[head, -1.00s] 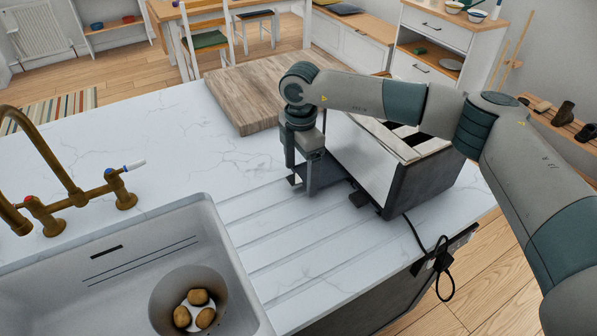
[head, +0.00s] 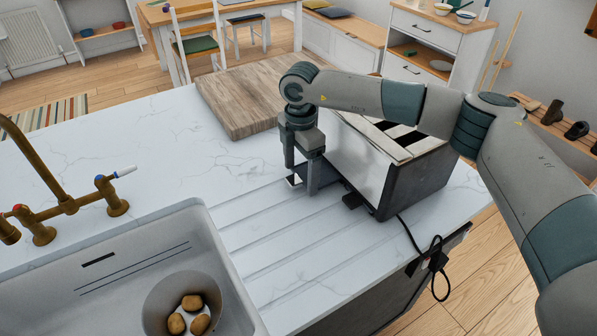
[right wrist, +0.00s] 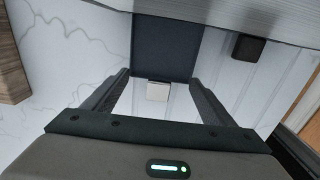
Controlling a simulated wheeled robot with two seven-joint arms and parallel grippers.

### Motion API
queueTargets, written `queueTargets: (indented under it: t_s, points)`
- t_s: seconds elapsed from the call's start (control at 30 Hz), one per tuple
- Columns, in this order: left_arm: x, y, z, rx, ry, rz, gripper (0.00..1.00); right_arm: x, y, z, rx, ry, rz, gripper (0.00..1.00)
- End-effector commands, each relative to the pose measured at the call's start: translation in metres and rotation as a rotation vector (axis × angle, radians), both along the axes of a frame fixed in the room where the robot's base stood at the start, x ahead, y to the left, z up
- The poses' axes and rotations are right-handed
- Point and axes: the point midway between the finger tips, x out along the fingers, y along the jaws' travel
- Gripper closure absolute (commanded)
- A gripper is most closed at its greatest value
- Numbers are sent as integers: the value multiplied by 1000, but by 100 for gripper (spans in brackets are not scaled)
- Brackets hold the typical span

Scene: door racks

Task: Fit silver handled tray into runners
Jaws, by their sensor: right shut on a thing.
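The tray is a dark flat panel (right wrist: 166,45) with a small silver handle (right wrist: 157,91) at its near end in the right wrist view. My right gripper (right wrist: 160,82) is shut on the tray, one finger at each side, with the handle between the fingers. The tray's far end meets the lower edge of the toaster (right wrist: 235,10); whether it is inside the runners is hidden. In the head view my right gripper (head: 303,188) points down at the left side of the silver and black toaster (head: 412,178), low over the counter. My left gripper is not in view.
A wooden board (head: 238,104) lies behind the gripper on the white counter (head: 130,148). The sink (head: 222,262) with a pot of potatoes is at the front left, beside a brass tap (head: 72,205). The toaster's cord (head: 438,262) hangs over the counter's right edge.

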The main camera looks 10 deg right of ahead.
Motion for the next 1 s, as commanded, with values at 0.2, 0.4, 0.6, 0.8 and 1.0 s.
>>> queueTargets:
  t_s: [0.2,0.4,0.6,0.8,1.0]
  points:
    - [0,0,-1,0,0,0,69,2,-4,0,0,0,0,53]
    - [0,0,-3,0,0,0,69,3,-8,0,0,-1,0,53]
    - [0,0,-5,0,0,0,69,5,-12,-1,0,0,-1,53]
    - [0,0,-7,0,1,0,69,7,-16,-2,0,0,-1,53]
    - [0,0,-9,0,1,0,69,8,-20,-3,0,0,0,53]
